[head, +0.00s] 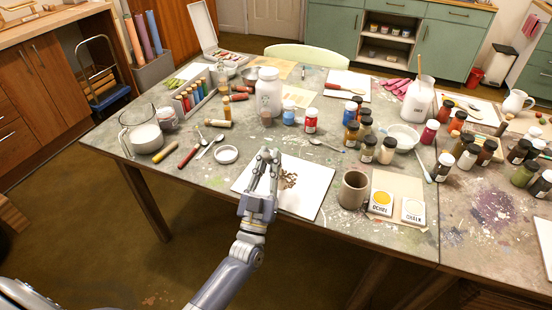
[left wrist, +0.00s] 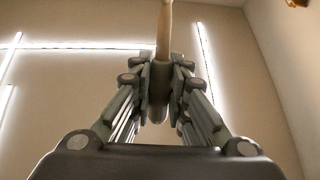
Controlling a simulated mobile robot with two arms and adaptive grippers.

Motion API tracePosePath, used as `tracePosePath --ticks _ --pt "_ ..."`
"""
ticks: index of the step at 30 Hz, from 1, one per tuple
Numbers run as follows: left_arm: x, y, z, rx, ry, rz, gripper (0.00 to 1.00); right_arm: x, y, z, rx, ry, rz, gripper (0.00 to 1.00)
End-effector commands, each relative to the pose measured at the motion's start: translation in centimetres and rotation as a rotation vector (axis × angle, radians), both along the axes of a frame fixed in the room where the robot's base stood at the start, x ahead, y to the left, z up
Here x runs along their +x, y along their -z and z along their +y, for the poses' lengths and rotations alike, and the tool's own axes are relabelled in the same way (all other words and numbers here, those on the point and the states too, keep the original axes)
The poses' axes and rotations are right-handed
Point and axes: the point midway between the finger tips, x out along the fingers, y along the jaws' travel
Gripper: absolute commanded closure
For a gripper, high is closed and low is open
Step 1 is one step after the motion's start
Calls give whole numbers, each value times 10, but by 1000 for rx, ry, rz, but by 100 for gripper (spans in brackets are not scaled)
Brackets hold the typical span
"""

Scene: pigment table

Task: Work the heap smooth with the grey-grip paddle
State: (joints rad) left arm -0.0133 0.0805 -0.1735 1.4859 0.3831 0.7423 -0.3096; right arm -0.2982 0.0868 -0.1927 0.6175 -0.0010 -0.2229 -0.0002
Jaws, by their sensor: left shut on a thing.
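A white sheet (head: 312,196) lies near the front edge of the table, with a small brown heap (head: 289,180) on it. My left gripper (head: 268,157) is over the left part of this sheet, just left of the heap. In the left wrist view my left gripper (left wrist: 160,68) is shut on a slim tool (left wrist: 164,28), tan at its far part and darker grey-brown between the fingers. My right gripper is not in view.
A brown mug (head: 353,190) and labelled ochre (head: 381,202) and chalk (head: 413,211) tiles stand right of the sheet. A white lid (head: 226,154) and red-handled tools (head: 190,154) lie to the left. Several pigment jars (head: 311,121) stand behind.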

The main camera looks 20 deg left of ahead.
Motion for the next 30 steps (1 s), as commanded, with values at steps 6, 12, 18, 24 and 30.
tracePosePath --ticks 6,12,18,24,30 --pt "-10 -3 1 -1 -1 0 99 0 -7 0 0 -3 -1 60" --pt "-26 -3 2 -3 1 3 99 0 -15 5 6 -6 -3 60" --pt "-33 -1 2 -3 2 4 99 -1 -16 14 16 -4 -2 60" --pt "-48 0 3 -4 3 6 99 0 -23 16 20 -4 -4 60" --pt "-59 1 4 -5 3 3 99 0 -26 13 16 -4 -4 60"
